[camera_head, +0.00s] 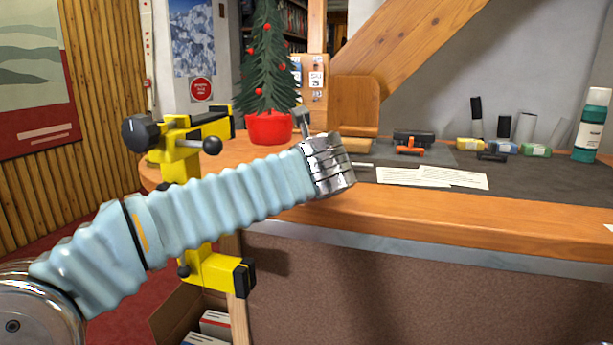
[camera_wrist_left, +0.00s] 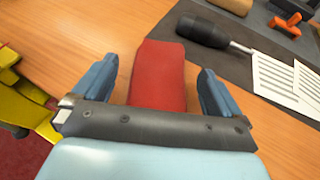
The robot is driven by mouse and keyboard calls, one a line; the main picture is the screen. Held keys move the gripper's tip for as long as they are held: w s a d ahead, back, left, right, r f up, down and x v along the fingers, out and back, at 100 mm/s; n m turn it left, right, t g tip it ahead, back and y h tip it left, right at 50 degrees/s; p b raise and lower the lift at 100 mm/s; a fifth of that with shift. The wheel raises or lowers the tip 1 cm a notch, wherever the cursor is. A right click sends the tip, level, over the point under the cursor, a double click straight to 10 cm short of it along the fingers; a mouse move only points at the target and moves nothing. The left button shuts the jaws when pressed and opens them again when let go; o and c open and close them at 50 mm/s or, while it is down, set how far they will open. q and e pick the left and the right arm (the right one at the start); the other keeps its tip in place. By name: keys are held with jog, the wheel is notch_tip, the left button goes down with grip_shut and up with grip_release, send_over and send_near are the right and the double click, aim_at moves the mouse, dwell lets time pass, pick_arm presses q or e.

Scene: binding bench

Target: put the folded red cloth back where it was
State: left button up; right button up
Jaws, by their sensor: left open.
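The folded red cloth (camera_wrist_left: 158,76) shows in the left wrist view as a flat red block with rounded corners, over the wooden bench top. My left gripper (camera_wrist_left: 156,74) is open, with one blue finger on each side of the cloth and a visible gap at each side. The cloth's near end is hidden behind the gripper body. I cannot tell whether the cloth lies flat on the wood. In the head view my left arm reaches over the bench's left end, and its wrist hides the fingers and the cloth. My right gripper is out of view.
A potted tree (camera_head: 268,125) and a yellow clamp (camera_head: 178,140) stand at the left end. A dark-handled tool (camera_wrist_left: 203,30) and papers (camera_head: 452,176) lie on the dark mat. Several jars and a green bottle (camera_head: 591,125) stand at the right. The front wooden strip (camera_head: 480,225) is clear.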

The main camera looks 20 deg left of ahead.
pick_arm(q)
jog(key=v, duration=1.1)
jog(key=shift+b, duration=0.3)
jog(key=shift+f, duration=0.1)
